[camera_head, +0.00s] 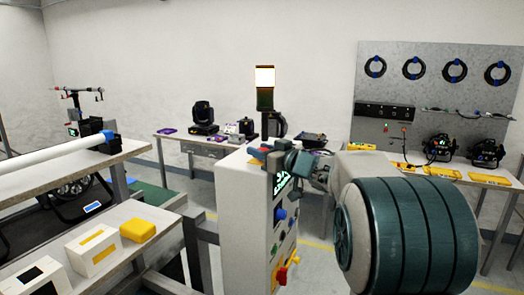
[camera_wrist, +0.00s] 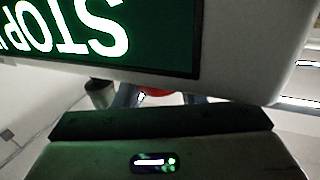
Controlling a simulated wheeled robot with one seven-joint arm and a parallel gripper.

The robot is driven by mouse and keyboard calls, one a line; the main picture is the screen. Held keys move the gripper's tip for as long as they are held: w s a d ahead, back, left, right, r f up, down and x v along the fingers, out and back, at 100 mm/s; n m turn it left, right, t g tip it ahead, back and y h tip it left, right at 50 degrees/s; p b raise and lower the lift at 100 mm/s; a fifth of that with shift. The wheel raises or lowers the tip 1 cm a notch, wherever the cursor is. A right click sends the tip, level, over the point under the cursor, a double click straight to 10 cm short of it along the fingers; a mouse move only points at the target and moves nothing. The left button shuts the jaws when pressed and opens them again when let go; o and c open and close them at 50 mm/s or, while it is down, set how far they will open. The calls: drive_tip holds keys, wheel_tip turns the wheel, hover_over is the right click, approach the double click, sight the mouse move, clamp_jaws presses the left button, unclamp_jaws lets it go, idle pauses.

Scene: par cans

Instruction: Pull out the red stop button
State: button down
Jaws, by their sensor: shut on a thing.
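The red stop button (camera_wrist: 148,97) shows as a small patch of red in the wrist view, between the two fingers of my gripper (camera_wrist: 157,97). My gripper is shut on it, and the fingers hide most of it. In the head view the red of the button (camera_head: 267,147) shows at the top of the grey control box (camera_head: 240,220), with my gripper (camera_head: 264,153) around it. The box's green lit screen (camera_wrist: 110,40), with the word STOP upside down in the wrist view, is close beside the gripper. Whether the button is pushed in or out cannot be told.
The box's front carries a blue knob (camera_head: 281,214) and a red and yellow lever (camera_head: 282,275) lower down. A signal light (camera_head: 265,78) stands behind the box. A bench with a yellow case (camera_head: 138,230) is at the left. A perforated board (camera_head: 440,85) hangs at the back right.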

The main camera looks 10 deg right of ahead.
drive_tip(key=shift+r+p, duration=0.75)
drive_tip(key=shift+p, duration=0.15)
drive_tip(key=c, duration=0.9)
unclamp_jaws()
drive_tip(key=shift+c, duration=0.2)
drive_tip(key=shift+f, duration=0.1)
drive_tip(key=shift+s+d, duration=0.2)
drive_tip(key=shift+s, duration=0.05)
drive_tip(key=b+v, duration=0.2)
drive_tip(key=v, duration=1.1)
drive_tip(key=shift+s+b, duration=0.15)
drive_tip(key=shift+b, duration=0.2)
drive_tip(key=shift+t+h, duration=0.3)
